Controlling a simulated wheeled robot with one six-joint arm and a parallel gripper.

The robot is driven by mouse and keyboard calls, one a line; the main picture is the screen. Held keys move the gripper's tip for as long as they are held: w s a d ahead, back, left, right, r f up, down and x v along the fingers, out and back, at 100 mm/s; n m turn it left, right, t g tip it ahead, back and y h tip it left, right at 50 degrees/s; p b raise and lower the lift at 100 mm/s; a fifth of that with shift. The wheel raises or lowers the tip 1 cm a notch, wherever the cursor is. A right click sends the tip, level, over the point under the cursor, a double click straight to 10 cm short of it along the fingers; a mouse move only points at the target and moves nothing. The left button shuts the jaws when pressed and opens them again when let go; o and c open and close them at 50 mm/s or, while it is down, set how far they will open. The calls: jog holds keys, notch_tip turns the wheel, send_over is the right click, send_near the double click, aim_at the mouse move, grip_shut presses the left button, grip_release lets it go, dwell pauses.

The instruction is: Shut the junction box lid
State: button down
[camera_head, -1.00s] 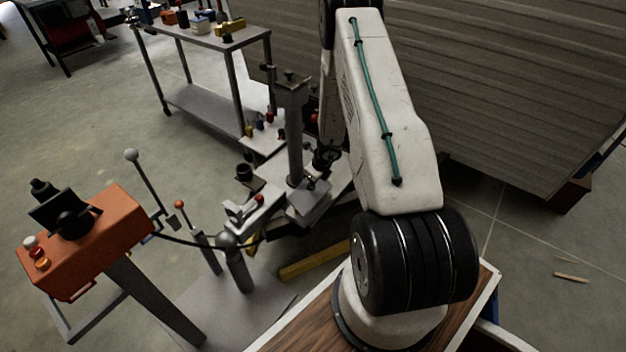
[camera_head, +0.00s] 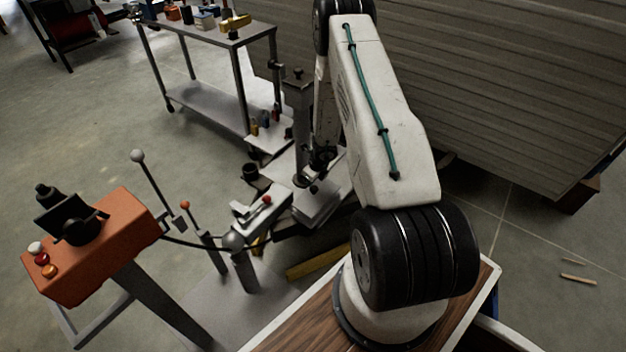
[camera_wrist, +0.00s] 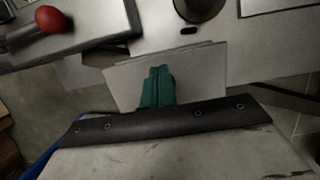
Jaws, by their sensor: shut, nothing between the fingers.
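A pale grey, flat-topped box-like piece (camera_head: 318,208) lies below my gripper at the foot of the grey post. I take it for the junction box, but cannot tell for sure. In the wrist view its pale panel (camera_wrist: 125,84) is behind the green fingertips. My gripper (camera_wrist: 157,88) is shut and empty, its two green fingers together in front of that panel. I cannot tell whether they touch it. In the head view the gripper end (camera_head: 320,166) is small and dark beside the post. The lid's angle is not clear.
A grey post (camera_head: 299,125) stands close left of my gripper. A red-knobbed grey fixture (camera_head: 262,210) is nearer, also in the wrist view (camera_wrist: 80,35). An orange control box (camera_head: 100,245) and upright levers stand left. A shelved cart (camera_head: 205,100) is behind; a ribbed wall (camera_head: 480,80) is right.

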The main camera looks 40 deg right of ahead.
jog(key=shift+w+f, duration=0.4)
jog(key=shift+f, duration=0.15)
jog(key=shift+w+f, duration=0.1)
